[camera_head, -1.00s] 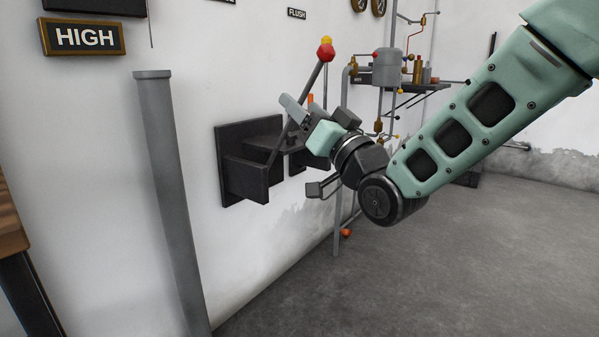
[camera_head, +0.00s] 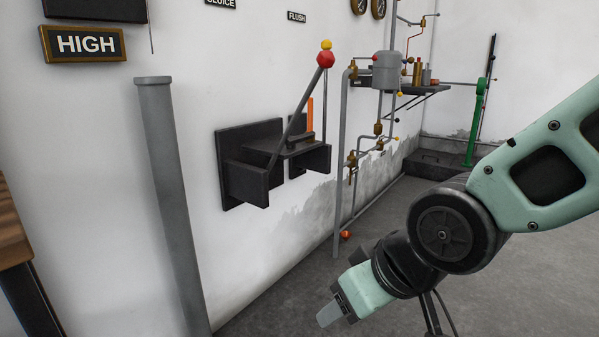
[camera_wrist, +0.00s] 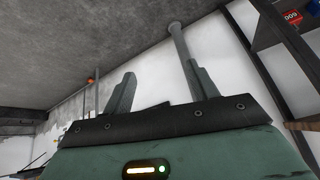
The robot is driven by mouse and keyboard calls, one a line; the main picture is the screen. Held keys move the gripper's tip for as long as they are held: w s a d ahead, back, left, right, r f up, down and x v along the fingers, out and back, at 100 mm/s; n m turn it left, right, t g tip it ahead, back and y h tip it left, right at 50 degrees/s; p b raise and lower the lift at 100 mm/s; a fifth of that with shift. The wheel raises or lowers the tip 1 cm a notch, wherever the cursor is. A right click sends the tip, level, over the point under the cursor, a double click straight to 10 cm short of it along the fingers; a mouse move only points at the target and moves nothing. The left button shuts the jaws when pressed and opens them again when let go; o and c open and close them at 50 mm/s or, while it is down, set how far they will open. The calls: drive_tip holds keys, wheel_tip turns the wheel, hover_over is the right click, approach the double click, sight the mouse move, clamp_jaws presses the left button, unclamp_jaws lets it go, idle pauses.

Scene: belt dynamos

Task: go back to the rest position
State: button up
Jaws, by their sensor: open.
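My gripper (camera_head: 328,314) is low in the head view, pointing down and left, in front of the wall and well clear of the lever. In the wrist view its two fingers (camera_wrist: 158,88) stand apart with nothing held between them. The lever (camera_head: 296,110) with a red knob rises tilted to the right from a black wall bracket (camera_head: 245,178). A small yellow ball shows just above the red knob.
A grey post (camera_head: 170,200) stands at the left, beside a wooden-topped table (camera_head: 10,235). Pipes and a grey tank (camera_head: 386,72) line the wall behind the lever. A green stand (camera_head: 474,125) is at the back right. The grey floor in the middle is open.

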drive_tip(key=s+d+f+n+g+h, duration=0.15)
drive_tip(key=s+d+g+h, duration=0.45)
drive_tip(key=s, duration=0.6)
wheel_tip(320, 180, up, 37)
drive_tip(key=d+t+y+p, duration=0.1)
drive_tip(key=y+p, duration=0.1)
drive_tip(key=p, duration=3.6)
drive_tip(key=shift+r, duration=0.15)
